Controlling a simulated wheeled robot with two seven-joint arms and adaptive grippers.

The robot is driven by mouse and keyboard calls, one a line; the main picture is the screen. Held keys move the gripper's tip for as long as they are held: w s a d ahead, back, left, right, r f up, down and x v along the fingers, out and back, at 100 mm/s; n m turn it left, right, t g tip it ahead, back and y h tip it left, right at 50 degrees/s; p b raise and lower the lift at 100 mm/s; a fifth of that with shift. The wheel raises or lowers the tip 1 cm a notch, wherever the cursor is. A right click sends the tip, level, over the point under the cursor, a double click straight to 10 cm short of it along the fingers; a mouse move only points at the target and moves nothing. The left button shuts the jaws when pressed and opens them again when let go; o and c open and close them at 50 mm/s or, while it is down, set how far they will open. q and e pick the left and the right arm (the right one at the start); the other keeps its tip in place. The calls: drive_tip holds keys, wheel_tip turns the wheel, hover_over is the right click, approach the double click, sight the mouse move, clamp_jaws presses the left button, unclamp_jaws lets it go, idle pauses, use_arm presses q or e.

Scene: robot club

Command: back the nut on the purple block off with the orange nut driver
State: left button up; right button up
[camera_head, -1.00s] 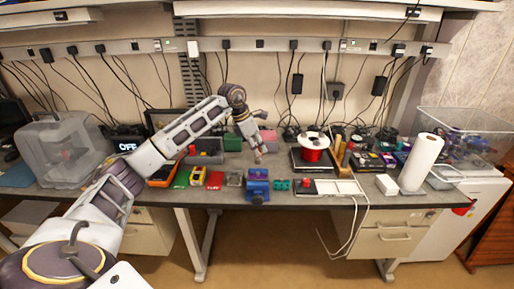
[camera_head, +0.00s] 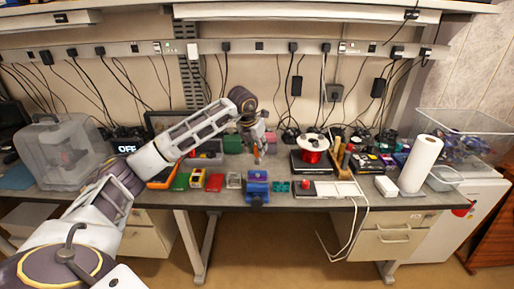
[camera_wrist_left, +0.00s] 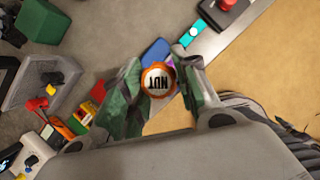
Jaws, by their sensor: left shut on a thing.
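The orange nut driver is in my left gripper (camera_head: 256,146), shut on it above the bench. In the left wrist view, the driver's round end (camera_wrist_left: 158,80) with an orange rim and the word NUT faces the camera between the two fingers. In the head view, the orange driver (camera_head: 256,157) hangs roughly upright, behind and above a blue vise (camera_head: 257,189) at the bench's front edge. A small purple patch, likely the purple block (camera_wrist_left: 171,62), shows just beyond the driver in the wrist view. The nut is hidden. My right gripper is not in view.
Small coloured trays, one red (camera_head: 214,182), lie left of the vise. A teal piece (camera_head: 281,187) is right of it. A paper towel roll (camera_head: 420,164) stands farther right.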

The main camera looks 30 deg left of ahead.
sight(256, 156)
use_arm(q)
drive_tip(key=shift+n+y, duration=0.3)
drive_tip(key=shift+n, duration=0.3)
drive_tip(key=shift+f, duration=0.15)
drive_tip(key=shift+f+b, duration=0.95)
drive_tip(key=shift+f, duration=0.5)
drive_tip(key=shift+f+b, duration=0.6)
drive_tip(key=shift+f, duration=0.4)
drive_tip(key=shift+f, duration=0.2)
idle(0.4)
drive_tip(key=shift+f+b, duration=0.3)
drive_tip(key=shift+b, duration=0.25)
idle(0.6)
